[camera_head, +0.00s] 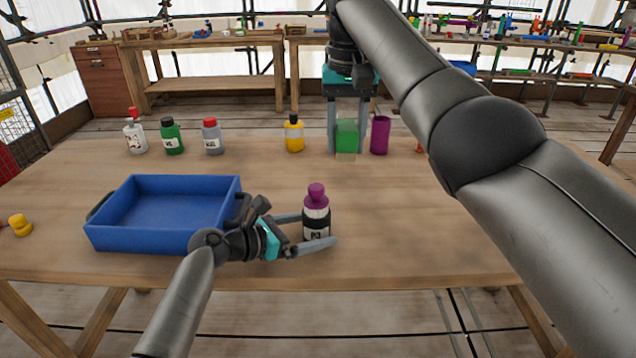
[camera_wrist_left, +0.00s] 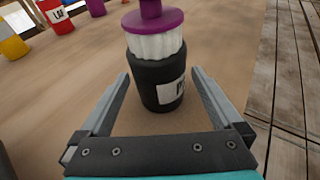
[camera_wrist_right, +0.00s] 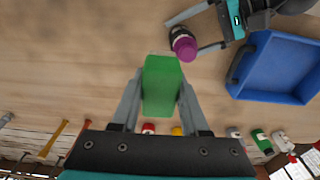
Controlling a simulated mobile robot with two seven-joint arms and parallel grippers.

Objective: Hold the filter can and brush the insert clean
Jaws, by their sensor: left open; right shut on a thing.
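The filter can (camera_head: 316,234) is a black can with a white label, upright on the table. A white insert with a purple knob (camera_head: 316,191) shows at its top; in the left wrist view the white insert (camera_wrist_left: 157,45) sits in the can's mouth. My left gripper (camera_head: 318,230) is open, low over the table, with one finger on each side of the can; gaps show in the left wrist view (camera_wrist_left: 160,88). My right gripper (camera_head: 347,150) is shut on a green block (camera_head: 347,134) with a pale lower part, probably the brush, toward the table's far side.
A blue tray (camera_head: 165,243) stands left of the can. Several bottles, including a yellow one (camera_head: 294,135), line the far edge. A purple cylinder (camera_head: 380,136) stands right of my right gripper. A yellow piece (camera_head: 20,225) lies at far left. The table right of the can is clear.

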